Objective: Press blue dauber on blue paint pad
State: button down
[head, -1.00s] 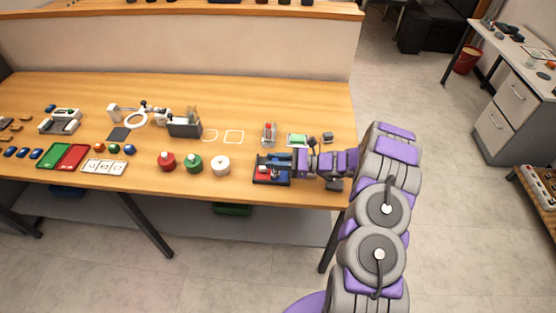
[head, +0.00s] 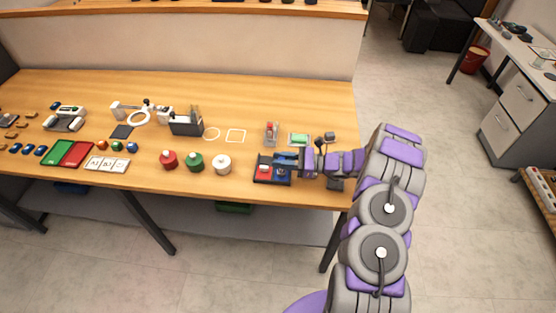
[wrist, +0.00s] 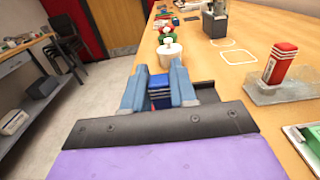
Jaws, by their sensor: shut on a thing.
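A dark tray (head: 257,181) near the table's front right edge holds a red paint pad (head: 263,172) on its left and a blue paint pad (head: 285,180) on its right. My gripper (head: 284,159) reaches in from the right, over the tray's right half. In the wrist view its blue-grey fingers (wrist: 160,90) are shut on the blue dauber (wrist: 160,98), which shows as a ribbed blue body between them. The dauber's lower end appears over the blue pad in the head view; whether it touches cannot be told. My gripper hides part of the tray.
Red (head: 169,160), green (head: 195,163) and white (head: 222,164) round-topped items stand left of the tray. Behind it are a red-topped item on a clear stand (head: 271,134) and a green pad (head: 299,139). Free table lies around the white outlined square (head: 235,135).

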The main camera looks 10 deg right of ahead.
jog(key=shift+d, duration=0.6)
jog(key=shift+a, duration=1.05)
jog(key=shift+d, duration=0.9)
jog(key=shift+a+f, duration=0.1)
jog(key=shift+a, duration=0.6)
jog(key=shift+d+p, duration=0.3)
jog(key=shift+d, duration=0.25)
jog(key=shift+a, duration=0.4)
jog(key=shift+d+f, duration=0.1)
jog(key=shift+d, duration=0.15)
jog(key=shift+a, duration=0.15)
